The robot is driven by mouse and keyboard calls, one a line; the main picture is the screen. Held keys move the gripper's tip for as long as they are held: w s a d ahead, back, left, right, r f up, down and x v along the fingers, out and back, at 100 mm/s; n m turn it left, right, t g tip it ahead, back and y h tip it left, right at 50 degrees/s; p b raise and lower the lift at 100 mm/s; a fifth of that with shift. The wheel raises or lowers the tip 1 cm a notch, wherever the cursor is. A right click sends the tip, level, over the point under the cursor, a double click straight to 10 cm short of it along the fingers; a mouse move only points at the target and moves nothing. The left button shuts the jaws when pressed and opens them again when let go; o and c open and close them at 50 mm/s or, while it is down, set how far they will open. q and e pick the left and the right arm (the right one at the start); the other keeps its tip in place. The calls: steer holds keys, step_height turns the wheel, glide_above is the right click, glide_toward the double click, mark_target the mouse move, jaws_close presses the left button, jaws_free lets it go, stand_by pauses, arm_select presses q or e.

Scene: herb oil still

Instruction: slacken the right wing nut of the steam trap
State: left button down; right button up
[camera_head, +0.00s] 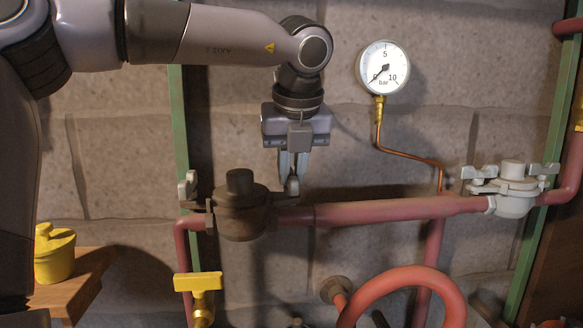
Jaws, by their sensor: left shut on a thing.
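A dark, round steam trap body (241,215) with a raised knob sits in the reddish pipe left of centre. Its pale left wing nut (187,187) stands clear. Its right wing nut (292,187) is between the fingertips of my left gripper (291,176), which reaches down from above and is shut on it. The fingers partly hide this wing nut. A similar pale fitting (515,192) with wing nuts sits in the pipe at the right. My right gripper is not in view.
A pressure gauge (383,68) on a thin copper tube (405,155) stands right of my left gripper. A yellow valve handle (198,282) is below the trap. A yellow lidded pot (54,253) stands on a wooden shelf (75,290). A red hose loop (410,275) is at the bottom.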

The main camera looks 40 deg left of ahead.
mark_target(294, 178)
arm_select(q)
steer(key=c, duration=1.1)
jaws_free()
steer(key=shift+s+f, duration=0.1)
steer(key=shift+f, duration=0.05)
steer(key=shift+d+r, duration=0.1)
steer(key=shift+r, duration=0.25)
steer(key=v, duration=0.6)
steer(key=shift+d+r+p, duration=0.1)
steer(key=shift+r+p, duration=0.15)
steer(key=shift+p, duration=0.15)
